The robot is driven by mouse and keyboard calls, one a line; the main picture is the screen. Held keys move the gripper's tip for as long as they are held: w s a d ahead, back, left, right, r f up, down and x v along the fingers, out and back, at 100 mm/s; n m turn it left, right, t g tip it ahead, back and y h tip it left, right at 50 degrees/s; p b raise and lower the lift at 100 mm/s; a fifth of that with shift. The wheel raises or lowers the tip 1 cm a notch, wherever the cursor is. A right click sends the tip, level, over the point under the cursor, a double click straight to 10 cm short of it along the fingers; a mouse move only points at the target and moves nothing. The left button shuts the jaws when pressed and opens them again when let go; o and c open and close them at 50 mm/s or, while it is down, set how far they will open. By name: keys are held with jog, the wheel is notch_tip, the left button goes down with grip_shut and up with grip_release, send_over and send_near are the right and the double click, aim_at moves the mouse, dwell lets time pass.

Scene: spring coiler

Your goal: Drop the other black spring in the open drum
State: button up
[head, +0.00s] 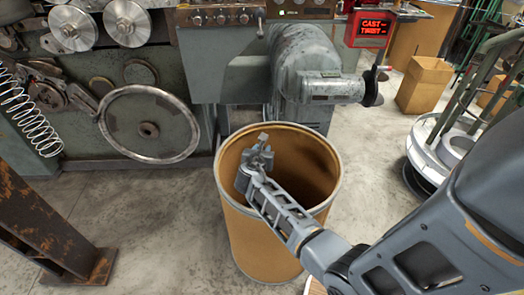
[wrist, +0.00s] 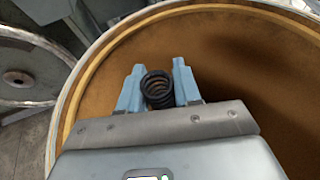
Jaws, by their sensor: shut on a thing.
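The open drum (head: 262,240) is a tall brown fibre drum with a metal rim, standing on the floor at the middle of the head view. Its rim and brown inside (wrist: 235,60) fill much of the wrist view. My gripper (head: 262,145) is over the drum's mouth, towards its left and far side. In the wrist view my gripper (wrist: 158,88) has its two blue-grey fingers shut on a small black spring (wrist: 158,90), seen nearly end-on. The spring is hard to make out in the head view. The bottom of the drum is not visible.
A large green-grey coiler machine (head: 80,110) with a handwheel (head: 148,125) stands behind and left of the drum. A rusty steel post (head: 45,225) is at lower left. A cardboard box (head: 424,84) and a round reel stand (head: 440,150) are at right. Bare concrete floor lies left of the drum.

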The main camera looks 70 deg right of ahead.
jog(key=shift+f, duration=0.15)
jog(key=o, duration=1.1)
jog(key=p+v, duration=0.1)
jog(key=v, duration=0.6)
jog(key=shift+a, duration=0.4)
